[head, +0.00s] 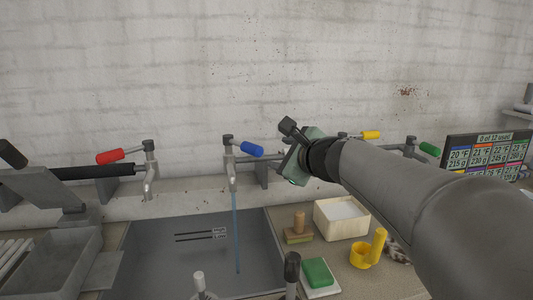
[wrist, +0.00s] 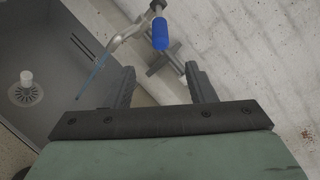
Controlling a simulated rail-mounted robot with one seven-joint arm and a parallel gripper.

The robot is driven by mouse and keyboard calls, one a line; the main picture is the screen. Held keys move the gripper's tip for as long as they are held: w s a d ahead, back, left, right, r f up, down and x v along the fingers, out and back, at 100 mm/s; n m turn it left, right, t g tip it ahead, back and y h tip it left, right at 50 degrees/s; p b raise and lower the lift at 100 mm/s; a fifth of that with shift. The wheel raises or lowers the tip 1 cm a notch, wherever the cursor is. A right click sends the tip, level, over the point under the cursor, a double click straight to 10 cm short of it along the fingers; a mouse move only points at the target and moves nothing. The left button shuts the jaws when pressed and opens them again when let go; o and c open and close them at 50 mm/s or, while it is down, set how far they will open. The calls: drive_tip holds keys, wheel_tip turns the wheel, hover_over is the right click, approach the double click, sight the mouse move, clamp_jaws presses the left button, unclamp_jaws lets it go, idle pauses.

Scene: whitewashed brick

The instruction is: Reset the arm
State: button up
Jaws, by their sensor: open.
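My gripper (head: 289,128) is raised in front of the brick wall, just right of the blue-handled tap, and the arm reaches in from the right. In the wrist view its two dark fingers (wrist: 160,84) stand apart with nothing between them. The tap's blue handle (head: 251,149) points right in the head view, and a thin blue stream (head: 237,232) falls from its spout into the grey basin (head: 165,255). In the wrist view the blue handle (wrist: 160,33) is beyond the fingertips, apart from them.
A red-handled tap (head: 110,157) is at left; yellow (head: 370,135) and green (head: 429,149) handles are at right. The counter holds a white box (head: 326,228), a brush (head: 299,229), a green sponge (head: 317,272) and a yellow cup (head: 361,256). A screen (head: 490,155) stands far right.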

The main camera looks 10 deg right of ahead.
drive_tip(key=s+a+f+n+g+p, duration=0.1)
drive_tip(key=s+a+f+n+g, duration=0.25)
drive_tip(key=s+f+n, duration=0.45)
drive_tip(key=s+a+f+n+g, duration=0.2)
drive_tip(key=s+f+n+g, duration=0.35)
drive_tip(key=f, duration=0.45)
drive_tip(key=s+d+f+n+g+h, duration=0.2)
drive_tip(key=s+f+n, duration=0.3)
drive_tip(key=s, duration=0.3)
drive_tip(key=s+d+f+n+g+h+p, duration=0.1)
drive_tip(key=s+d+f+n+g+h, duration=0.1)
drive_tip(key=s+f+n, duration=0.3)
drive_tip(key=s, duration=0.2)
drive_tip(key=shift+s+d+g, duration=0.35)
drive_tip(key=shift+g, duration=0.05)
